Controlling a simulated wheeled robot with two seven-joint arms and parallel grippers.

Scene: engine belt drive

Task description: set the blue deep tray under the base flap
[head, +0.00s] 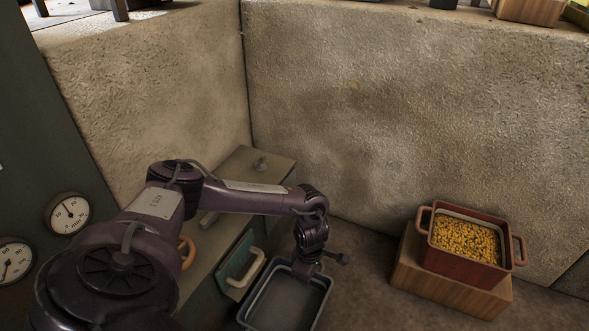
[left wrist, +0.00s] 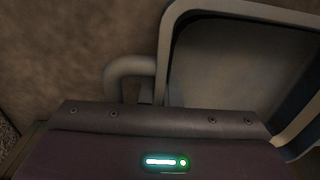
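The blue deep tray (head: 322,284) is a grey-blue open tray on the floor in front of the grey-green machine, at the bottom of the head view. The base flap (head: 236,259) is a green panel with a pale handle low on the machine's side, just left of the tray. My left gripper (head: 306,269) is at the tray's far rim, partly over it; its fingertips are hidden. In the left wrist view the tray's rim (left wrist: 166,40) and a looped handle (left wrist: 128,66) lie just beyond my gripper body. I cannot tell whether the fingers hold the tray. My right gripper is out of view.
A red pot (head: 463,265) filled with yellow pieces stands on a wooden block (head: 416,271) at the right. Floor is clear between it and the tray. Concrete walls (head: 420,110) close off the back. Two gauges (head: 68,213) sit on a dark panel at the left.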

